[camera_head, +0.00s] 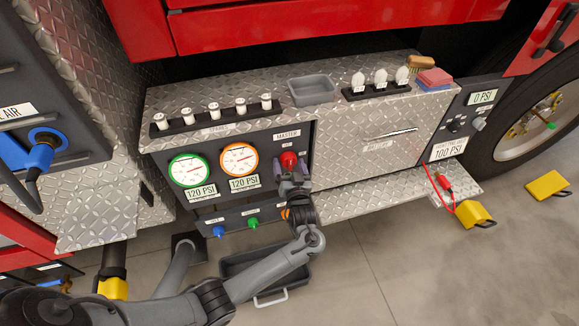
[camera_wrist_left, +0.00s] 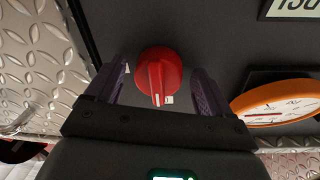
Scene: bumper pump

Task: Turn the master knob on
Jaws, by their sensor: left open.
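The red master knob (camera_head: 289,160) sits on the dark panel under the label MASTER, right of the gauges. My left gripper (camera_head: 291,173) is at the knob in the head view and hides its lower part. In the left wrist view the red knob (camera_wrist_left: 160,73) lies between the two purple fingers of my left gripper (camera_wrist_left: 162,88). The fingers are open, with a gap on each side of the knob. The knob's white pointer line points toward the gripper's palm, close to a small white label. My right gripper is not in view.
Green-rimmed (camera_head: 189,169) and orange-rimmed (camera_head: 239,160) gauges stand left of the knob. Blue (camera_head: 219,231) and green (camera_head: 253,223) knobs are below. A diamond-plate step (camera_head: 375,193) juts out right of my arm. A grey bin (camera_head: 262,270) is on the floor.

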